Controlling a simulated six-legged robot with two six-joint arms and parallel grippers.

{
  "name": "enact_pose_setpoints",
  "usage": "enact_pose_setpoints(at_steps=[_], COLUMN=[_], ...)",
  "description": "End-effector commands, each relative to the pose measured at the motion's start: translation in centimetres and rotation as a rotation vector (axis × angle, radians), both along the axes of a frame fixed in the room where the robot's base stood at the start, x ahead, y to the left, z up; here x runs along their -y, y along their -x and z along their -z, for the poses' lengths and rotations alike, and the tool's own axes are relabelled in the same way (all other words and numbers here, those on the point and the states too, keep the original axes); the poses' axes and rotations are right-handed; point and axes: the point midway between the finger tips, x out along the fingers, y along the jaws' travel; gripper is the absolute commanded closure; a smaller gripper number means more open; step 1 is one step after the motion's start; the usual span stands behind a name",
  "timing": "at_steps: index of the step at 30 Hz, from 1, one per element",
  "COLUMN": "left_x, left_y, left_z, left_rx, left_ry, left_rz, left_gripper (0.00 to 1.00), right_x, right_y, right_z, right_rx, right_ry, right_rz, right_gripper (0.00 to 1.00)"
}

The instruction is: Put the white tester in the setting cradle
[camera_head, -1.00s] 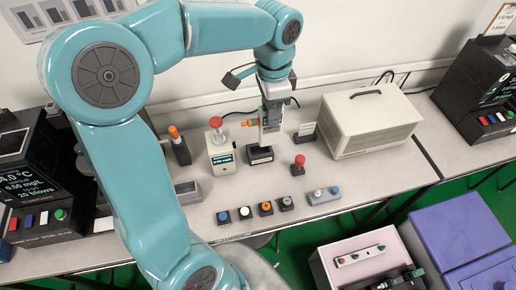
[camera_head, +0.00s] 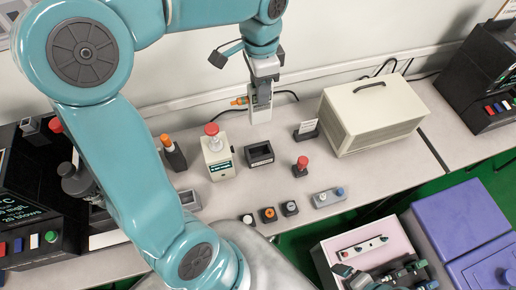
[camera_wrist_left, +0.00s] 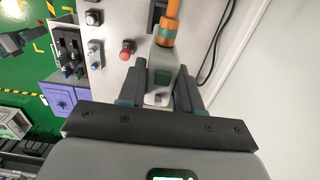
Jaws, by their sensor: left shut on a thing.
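The setting cradle (camera_head: 259,153), a small dark open-topped box, stands empty on the bench. In the head view the tester appears above and behind it, clear of it; its exact height is hard to tell.
A red-knobbed device with a display (camera_head: 218,158) stands left of the cradle, beside a black orange-topped one (camera_head: 173,152). Small knobs (camera_head: 268,214) line the front.

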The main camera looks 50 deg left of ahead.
Motion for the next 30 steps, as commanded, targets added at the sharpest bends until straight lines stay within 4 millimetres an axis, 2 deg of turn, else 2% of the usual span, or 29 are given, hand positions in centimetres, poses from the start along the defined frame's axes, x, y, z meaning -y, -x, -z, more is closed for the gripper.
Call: enact_pose_setpoints(at_steps=[2, 12, 15, 22, 27, 30], left_x=[0.1, 0.4, 0.3, 0.2, 0.1, 0.0], left_y=[0.1, 0.4, 0.4, 0.2, 0.2, 0.1], left_z=[1.2, 11.0, 13.4, 15.9, 18.7, 19.6], left_rx=[-0.005, -0.009, -0.008, -0.003, -0.005, -0.003], left_ry=[0.001, 0.002, 0.002, 0.001, 0.001, 0.001], left_rz=[0.000, 0.001, 0.001, 0.000, 0.001, 0.001], left_gripper=[1.00, 1.00, 1.00, 1.00, 1.00, 1.00], right_x=[0.0, 0.0, 0.0, 0.0, 0.0, 0.0], right_y=[0.0, 0.0, 0.0, 0.0, 0.0, 0.0], right_z=[0.1, 0.2, 0.2, 0.3, 0.4, 0.5], right_rx=[0.000, 0.000, 0.000, 0.000, 0.000, 0.000], right_ry=[0.000, 0.000, 0.000, 0.000, 0.000, 0.000], right_rz=[0.000, 0.000, 0.000, 0.000, 0.000, 0.000], right_gripper=[0.00, 0.00, 0.00, 0.00, 0.00, 0.00])
